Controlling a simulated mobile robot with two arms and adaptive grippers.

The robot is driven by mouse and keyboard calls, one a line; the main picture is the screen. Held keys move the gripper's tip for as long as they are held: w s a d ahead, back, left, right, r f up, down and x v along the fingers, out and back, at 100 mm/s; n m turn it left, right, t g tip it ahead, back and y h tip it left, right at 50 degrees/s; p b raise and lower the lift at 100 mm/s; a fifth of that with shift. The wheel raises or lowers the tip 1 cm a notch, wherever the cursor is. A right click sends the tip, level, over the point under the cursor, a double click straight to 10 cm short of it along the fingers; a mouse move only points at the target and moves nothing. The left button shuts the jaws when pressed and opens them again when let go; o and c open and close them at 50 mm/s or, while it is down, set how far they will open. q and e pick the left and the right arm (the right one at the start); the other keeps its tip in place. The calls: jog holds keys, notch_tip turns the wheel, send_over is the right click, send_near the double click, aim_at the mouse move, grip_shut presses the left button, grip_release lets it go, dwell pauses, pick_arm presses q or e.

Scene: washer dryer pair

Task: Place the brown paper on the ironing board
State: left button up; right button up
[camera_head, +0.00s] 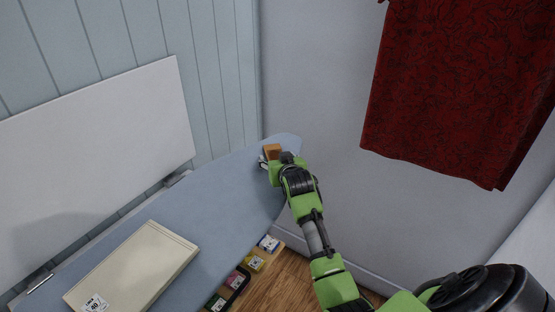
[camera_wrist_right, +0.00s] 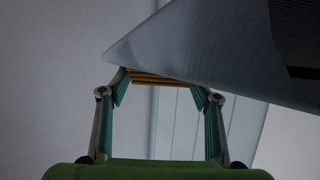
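The brown paper (camera_head: 272,149) shows as a small orange-brown block at the far, narrow end of the blue-grey ironing board (camera_head: 225,190). In the right wrist view the brown paper (camera_wrist_right: 150,77) shows as thin stacked layers spanning between the fingertips. My right gripper (camera_head: 268,162) reaches over the board's tip, its fingers spread to the width of the paper and against its sides; its fingers also show in the right wrist view (camera_wrist_right: 160,92). Whether the paper touches the board is hidden. My left gripper is out of view.
A cream box (camera_head: 135,265) lies on the near part of the board. Several small coloured packets (camera_head: 256,262) stand below the board's right edge. A white panel (camera_head: 100,135) stands along the left wall. A red cloth (camera_head: 460,90) hangs at right. The board's middle is clear.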

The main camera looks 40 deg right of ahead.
jog(key=shift+r, duration=0.2)
jog(key=v, duration=1.2)
jog(key=shift+f, duration=0.1)
